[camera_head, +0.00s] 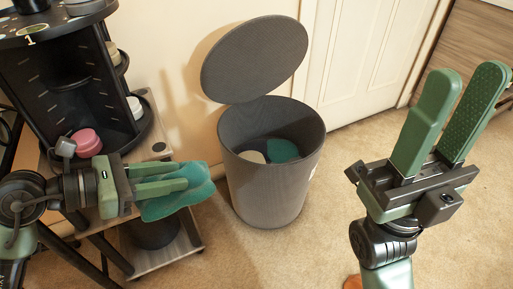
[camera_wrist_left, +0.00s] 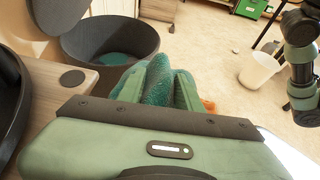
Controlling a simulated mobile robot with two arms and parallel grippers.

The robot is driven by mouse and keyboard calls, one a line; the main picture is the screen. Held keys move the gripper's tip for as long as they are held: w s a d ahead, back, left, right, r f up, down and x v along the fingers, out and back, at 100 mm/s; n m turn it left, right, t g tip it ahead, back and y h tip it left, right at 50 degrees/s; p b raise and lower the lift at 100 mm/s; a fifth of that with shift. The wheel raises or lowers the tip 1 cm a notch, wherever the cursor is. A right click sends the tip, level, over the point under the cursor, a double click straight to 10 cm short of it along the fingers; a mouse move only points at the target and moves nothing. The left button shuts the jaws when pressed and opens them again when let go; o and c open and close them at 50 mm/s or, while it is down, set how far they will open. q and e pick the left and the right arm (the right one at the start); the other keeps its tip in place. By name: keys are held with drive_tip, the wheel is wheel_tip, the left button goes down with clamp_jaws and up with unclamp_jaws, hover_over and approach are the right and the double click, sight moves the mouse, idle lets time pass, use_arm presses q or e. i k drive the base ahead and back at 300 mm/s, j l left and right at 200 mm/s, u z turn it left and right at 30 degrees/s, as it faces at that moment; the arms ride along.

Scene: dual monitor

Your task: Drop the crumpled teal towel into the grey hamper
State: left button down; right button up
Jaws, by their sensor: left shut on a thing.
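The crumpled teal towel (camera_head: 178,196) is held in my left gripper (camera_head: 185,178), left of the grey hamper (camera_head: 262,190) and apart from it. The towel also shows between the fingers in the left wrist view (camera_wrist_left: 157,82). The hamper stands on the carpet with its round lid (camera_head: 255,58) raised; in the left wrist view the hamper (camera_wrist_left: 110,38) is ahead and to the left. Inside it lie a teal cloth (camera_head: 283,150) and a pale item (camera_head: 252,156). My right gripper (camera_head: 462,115) is open and empty, pointing up at the right.
A small wooden-shelved stand (camera_head: 170,255) with a black rotating organizer (camera_head: 65,90) is at the left, close to my left arm. A white door (camera_head: 365,55) is behind the hamper. Carpet is clear between the hamper and my right arm. A white bin (camera_wrist_left: 259,70) stands further right.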

sight(264, 162)
drive_tip(key=l+z, duration=0.1)
drive_tip(key=l, duration=0.4)
drive_tip(key=i+l, duration=0.1)
drive_tip(key=l, duration=0.45)
drive_tip(key=i+l+z, duration=0.15)
drive_tip(key=l, duration=0.9)
drive_tip(key=z, duration=0.05)
